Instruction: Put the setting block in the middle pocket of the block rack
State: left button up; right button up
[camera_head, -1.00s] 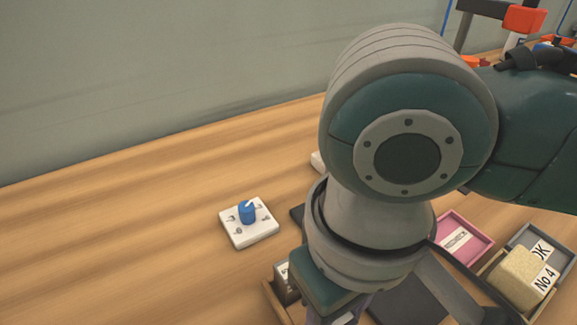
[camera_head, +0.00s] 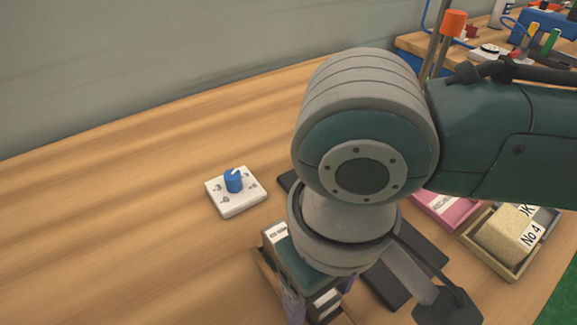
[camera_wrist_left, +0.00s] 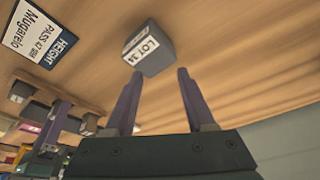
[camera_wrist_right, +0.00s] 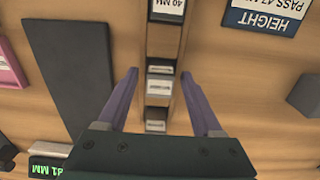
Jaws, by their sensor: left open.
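The wooden block rack (camera_head: 262,284) is at the bottom of the head view, partly hidden by my right arm. In the right wrist view it runs upright, with a 40 MM block (camera_wrist_right: 167,9) at the top, a bare brown stretch below and labelled dark blocks (camera_wrist_right: 159,86) lower down. My right gripper (camera_wrist_right: 159,73) is open, its fingers on either side of the rack. My left gripper (camera_wrist_left: 158,72) is open and empty, with a dark grey block labelled LOT 34 (camera_wrist_left: 150,58) beyond its fingertips. I cannot tell which block is the setting block.
A white plate with a blue knob (camera_head: 235,190) lies left of the rack. A dark slab (camera_wrist_right: 70,75) lies beside the rack. A pink tray (camera_head: 445,208) and a tray with a No 4 block (camera_head: 488,262) stand at right.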

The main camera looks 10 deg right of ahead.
pick_arm(q)
notch_tip(320, 180, up, 4)
jog(key=p, duration=0.3)
jog(key=shift+d+f, duration=0.1)
jog(key=shift+f, duration=0.1)
pick_arm(e)
notch_tip(320, 180, up, 12)
jog(key=s+a+t+y, duration=0.1)
jog(key=s+a+y, duration=0.2)
jog(key=a, duration=0.2)
jog(key=s+d+f+m+t+h, duration=0.1)
jog(key=s+d+f, duration=0.1)
jog(key=d, duration=0.5)
jog(key=s+d+f+m+t+h, duration=0.1)
jog(key=s+d, duration=0.2)
jog(key=d, duration=0.5)
jog(key=shift+d+f+t+h, duration=0.3)
jog(key=shift+f+h, duration=0.05)
jog(key=shift+h, duration=0.05)
